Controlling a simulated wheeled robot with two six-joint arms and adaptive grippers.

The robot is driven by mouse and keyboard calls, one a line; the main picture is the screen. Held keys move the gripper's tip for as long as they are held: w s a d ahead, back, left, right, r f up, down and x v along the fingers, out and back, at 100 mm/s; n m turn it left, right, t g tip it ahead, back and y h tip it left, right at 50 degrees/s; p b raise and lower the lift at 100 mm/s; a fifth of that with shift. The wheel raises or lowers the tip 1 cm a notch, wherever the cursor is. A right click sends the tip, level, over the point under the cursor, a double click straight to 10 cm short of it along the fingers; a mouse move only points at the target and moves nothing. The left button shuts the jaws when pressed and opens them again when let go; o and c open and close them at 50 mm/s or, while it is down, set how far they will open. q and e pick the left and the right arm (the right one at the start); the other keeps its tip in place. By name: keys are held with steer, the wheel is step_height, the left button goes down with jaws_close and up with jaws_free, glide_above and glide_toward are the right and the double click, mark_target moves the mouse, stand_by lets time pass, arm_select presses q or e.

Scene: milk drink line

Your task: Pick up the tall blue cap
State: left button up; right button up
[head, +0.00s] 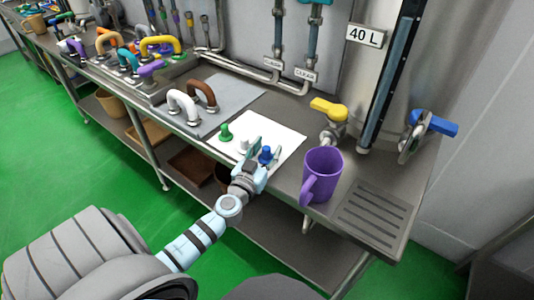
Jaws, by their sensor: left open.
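The tall blue cap (265,154) stands upright on a white mat (283,131) on the steel counter. A green cap (225,133) and a white cap (243,146) stand to its left on the same mat. My left gripper (262,161) is open at the near edge of the mat, with its fingers close around the blue cap in the picture. The lower part of the cap is hidden by the gripper, and I cannot tell whether the fingers touch it. My right gripper is not in view.
A purple mug (321,174) stands right of the gripper, below a yellow-handled tap (329,111). A drain grate (371,219) lies further right. White (183,106) and brown (202,94) handles stand on a grey mat (237,93) to the left. Pipes line the back.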

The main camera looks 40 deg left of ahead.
arm_select(q)
steer(key=shift+s, duration=0.1)
jaws_close()
step_height(320, 180, up, 10)
steer(key=p, duration=0.7)
steer(key=shift+r, duration=0.1)
step_height(320, 180, up, 9)
steer(key=p, duration=0.4)
glide_above(266, 148)
steer(key=shift+r, duration=0.45)
